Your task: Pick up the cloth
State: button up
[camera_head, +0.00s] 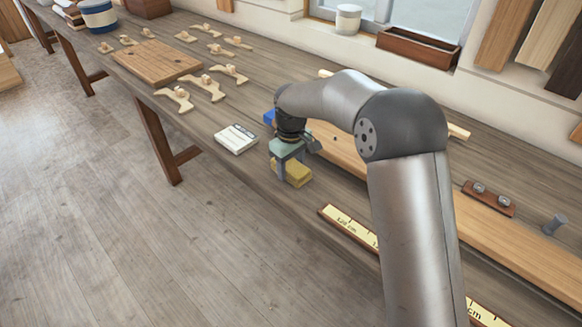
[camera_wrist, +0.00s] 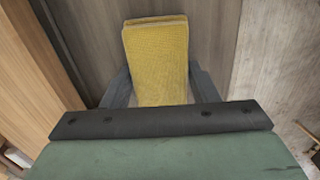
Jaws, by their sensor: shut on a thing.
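The cloth (camera_head: 297,174) is a folded yellow piece near the front edge of the workbench (camera_head: 190,121). In the wrist view the cloth (camera_wrist: 158,58) lies between the two dark fingers of my gripper (camera_wrist: 158,88). In the head view my gripper (camera_head: 284,170) points down at the bench, with its fingers around the cloth. It is shut on the cloth. I cannot tell whether the cloth touches the bench. Part of the cloth is hidden by my gripper.
A white notepad or card (camera_head: 236,138) lies left of my gripper. A long plank (camera_head: 345,150) runs behind it, and a yellow ruler (camera_head: 345,224) lies to the right. Several wooden clamps (camera_head: 205,87) surround a brown board (camera_head: 155,61) farther left.

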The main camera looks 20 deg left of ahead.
aim_at(291, 165)
jog(key=shift+r, duration=0.5)
notch_tip(291, 165, up, 2)
jog(key=shift+r, duration=0.25)
jog(key=s+d+r, duration=0.1)
jog(key=r, duration=0.1)
jog(key=s+d+r+b, duration=0.2)
jog(key=r, duration=0.1)
jog(key=shift+s+d+r, duration=0.25)
jog(key=shift+s+r, duration=0.05)
jog(key=shift+s, duration=0.1)
jog(key=s+d+r+b, duration=0.1)
jog(key=s+d+r, duration=0.3)
jog(key=s+d, duration=0.2)
jog(key=shift+s+b, duration=0.25)
jog(key=shift+b, duration=0.05)
jog(key=shift+o, duration=0.5)
